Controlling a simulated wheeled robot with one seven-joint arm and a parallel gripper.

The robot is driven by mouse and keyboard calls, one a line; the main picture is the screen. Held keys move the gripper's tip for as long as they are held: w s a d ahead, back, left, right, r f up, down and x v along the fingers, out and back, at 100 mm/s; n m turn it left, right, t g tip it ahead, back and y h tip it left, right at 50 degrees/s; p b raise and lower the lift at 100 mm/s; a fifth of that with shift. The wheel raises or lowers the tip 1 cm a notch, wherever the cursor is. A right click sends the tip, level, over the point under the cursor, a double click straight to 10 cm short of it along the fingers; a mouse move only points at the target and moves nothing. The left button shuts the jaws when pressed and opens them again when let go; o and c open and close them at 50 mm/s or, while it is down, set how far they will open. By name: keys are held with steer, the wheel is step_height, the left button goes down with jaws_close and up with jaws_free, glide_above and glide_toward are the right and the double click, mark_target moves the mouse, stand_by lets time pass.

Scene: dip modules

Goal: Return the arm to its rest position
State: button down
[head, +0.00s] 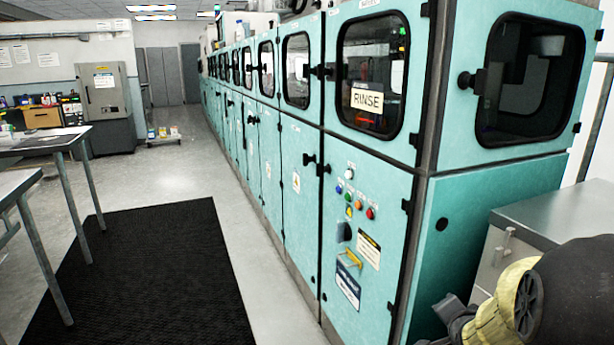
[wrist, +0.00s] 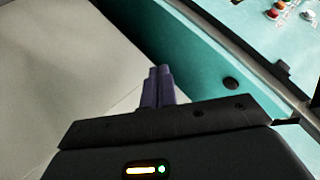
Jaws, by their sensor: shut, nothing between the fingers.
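My gripper (wrist: 158,74) shows in the wrist view with its two dark fingers together and nothing between them. It points toward the teal end panel (wrist: 205,65) of the machine, apart from it as far as I can tell. In the head view, part of my arm (head: 500,310) shows at the lower right corner, in front of the machine's teal side (head: 480,230). The fingertips are not clear in that view.
A long row of teal machines (head: 300,150) runs into the distance, with coloured buttons (head: 360,200) on the nearest front. A grey metal cabinet (head: 560,212) stands close to my arm. A black mat (head: 150,270) lies on open floor beside tables (head: 45,150) at left.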

steer(key=s+a+f+n+g+y, duration=0.2)
steer(key=s+a+f+n+g, duration=0.2)
steer(key=s+a+n, duration=0.45)
steer(key=s+a+f+n+g+y, duration=0.25)
steer(key=a+f+n, duration=0.2)
steer(key=a, duration=0.65)
step_height(320, 180, up, 30)
steer(key=p, duration=2.9)
steer(key=shift+s+d+r+g+h, duration=0.15)
steer(key=shift+s+d+g+h, duration=0.1)
steer(key=shift+g+h, duration=0.15)
